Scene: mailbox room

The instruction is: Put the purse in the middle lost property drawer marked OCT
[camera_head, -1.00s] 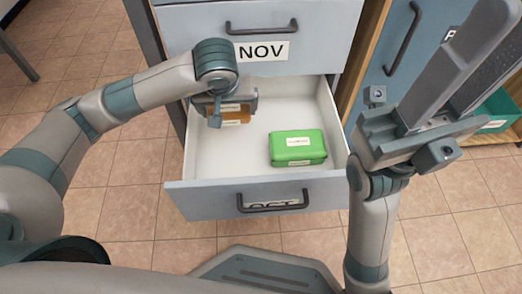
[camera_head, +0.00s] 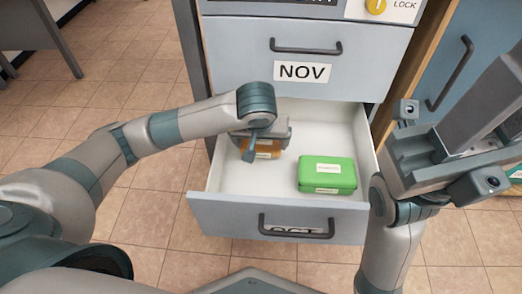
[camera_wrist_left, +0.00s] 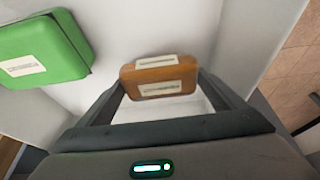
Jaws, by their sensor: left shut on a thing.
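The purse (camera_head: 262,151) is a small orange-brown case with pale labels. My left gripper (camera_head: 262,142) is shut on it inside the open drawer, towards the left and back. In the left wrist view the purse (camera_wrist_left: 158,80) sits between the two fingertips (camera_wrist_left: 165,95). Whether it touches the drawer floor I cannot tell. The open drawer (camera_head: 225,212) has a white inside and a grey-blue front; its OCT label is partly hidden behind the handle. My right gripper (camera_head: 440,150) is at the right, empty, with its fingers apart.
A green labelled case (camera_head: 327,174) lies in the drawer's right half and shows in the left wrist view (camera_wrist_left: 40,50). The shut NOV drawer (camera_head: 240,50) is directly above. A blue cabinet door (camera_head: 440,60) stands right. Bare drawer floor lies between purse and case.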

